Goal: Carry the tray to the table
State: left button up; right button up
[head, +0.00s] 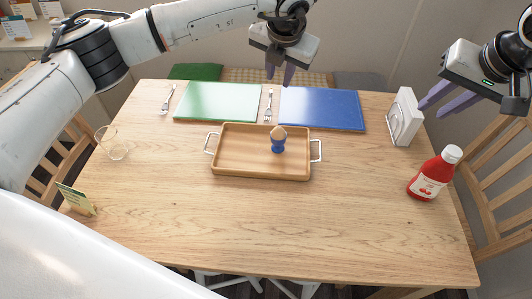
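The wooden tray (240,166) with two pale metal handles rests on the wooden table (270,220), near the table's middle. An egg (278,132) in a blue egg cup (278,147) stands upright on the tray, right of its middle. My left gripper (280,78) is raised above the far side of the table, beyond the tray. Its purple fingers point down, seem parted, and hold nothing. My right gripper (437,103) is raised at the upper right, apart from the tray. Its purple fingers are spread and empty.
A green board (217,102) and a blue board (322,109) lie behind the tray, with forks beside them. A glass (112,143) and a small card (76,199) stand left. A napkin holder (403,117) and a ketchup bottle (435,174) stand right. The table's front is clear.

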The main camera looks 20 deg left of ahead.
jog(key=a+v, duration=0.1)
jog(key=v, duration=0.6)
jog(key=shift+d+r, duration=0.35)
jog(key=shift+r, duration=0.2)
jog(key=shift+s, duration=0.1)
